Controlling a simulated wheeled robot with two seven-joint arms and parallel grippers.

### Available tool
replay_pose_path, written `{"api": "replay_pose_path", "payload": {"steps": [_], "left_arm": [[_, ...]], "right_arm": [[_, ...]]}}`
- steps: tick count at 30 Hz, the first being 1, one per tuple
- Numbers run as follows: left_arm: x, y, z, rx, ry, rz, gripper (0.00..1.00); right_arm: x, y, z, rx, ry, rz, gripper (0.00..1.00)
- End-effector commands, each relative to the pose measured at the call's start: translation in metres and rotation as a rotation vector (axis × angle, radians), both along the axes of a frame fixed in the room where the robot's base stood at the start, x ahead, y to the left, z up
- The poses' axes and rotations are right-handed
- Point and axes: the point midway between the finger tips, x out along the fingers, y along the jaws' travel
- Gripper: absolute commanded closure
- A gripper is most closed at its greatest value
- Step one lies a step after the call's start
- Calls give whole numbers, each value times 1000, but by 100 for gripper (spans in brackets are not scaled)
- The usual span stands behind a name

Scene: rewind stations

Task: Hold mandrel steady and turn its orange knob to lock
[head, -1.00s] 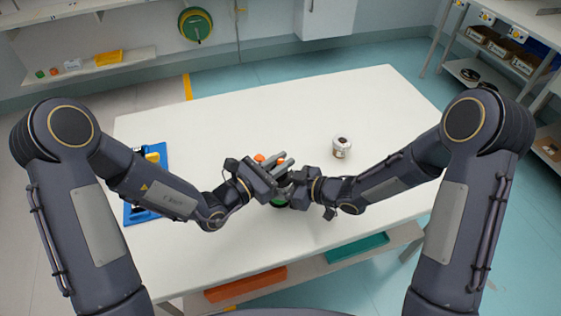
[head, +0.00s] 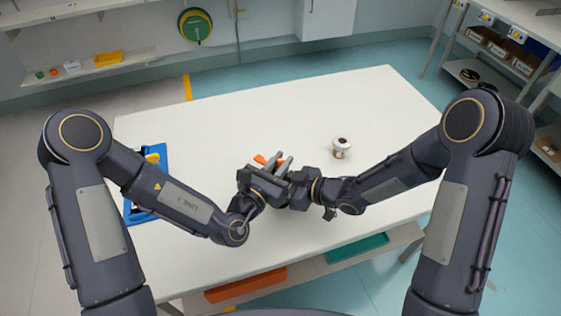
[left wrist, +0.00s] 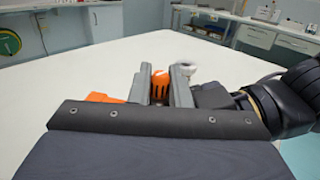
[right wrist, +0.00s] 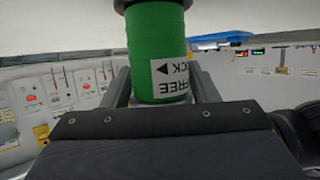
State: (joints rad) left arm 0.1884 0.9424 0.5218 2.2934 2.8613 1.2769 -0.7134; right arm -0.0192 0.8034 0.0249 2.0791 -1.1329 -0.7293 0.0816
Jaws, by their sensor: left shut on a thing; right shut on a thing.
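The mandrel has a green body (right wrist: 157,45) with a white label reading FREE and LOCK with an arrow, partly covered and upside down in the right wrist view. My right gripper (right wrist: 160,88) is shut on this green body, one finger on each side. The orange knob (left wrist: 160,84) shows in the left wrist view between the fingers of my left gripper (left wrist: 163,80), which is shut on it. Another orange piece (left wrist: 103,98) shows left of the fingers. In the head view, orange (head: 262,159) shows beside my left gripper (head: 279,163); the green body is hidden there.
A small white-and-brown spool-like item (head: 341,148) stands on the white table (head: 270,110), right of my grippers. A blue tray (head: 150,209) with a yellow part lies at the left edge. The far half of the table is clear. Orange and teal bins (head: 246,284) sit below.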

Motion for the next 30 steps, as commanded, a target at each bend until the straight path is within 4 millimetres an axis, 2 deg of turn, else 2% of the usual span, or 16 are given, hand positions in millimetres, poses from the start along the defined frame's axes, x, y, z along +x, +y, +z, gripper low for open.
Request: {"api": "replay_pose_path", "payload": {"steps": [2,3,7,15,19,30], "left_arm": [[0,-1,2,-3,-4,-4,100],[0,-1,2,-2,-6,-4,81],[0,-1,2,-2,-3,-3,64],[0,0,1,-1,-2,-1,64],[-8,5,0,1,-1,-1,64],[-71,43,0,1,2,-2,64]], "right_arm": [[-1,0,-1,-3,-1,3,76],[-1,0,-1,-3,-1,3,76],[-1,0,-1,-2,0,2,76],[0,0,-1,-2,0,1,76],[0,0,-1,-2,0,0,76],[0,0,0,-1,0,0,76]]}}
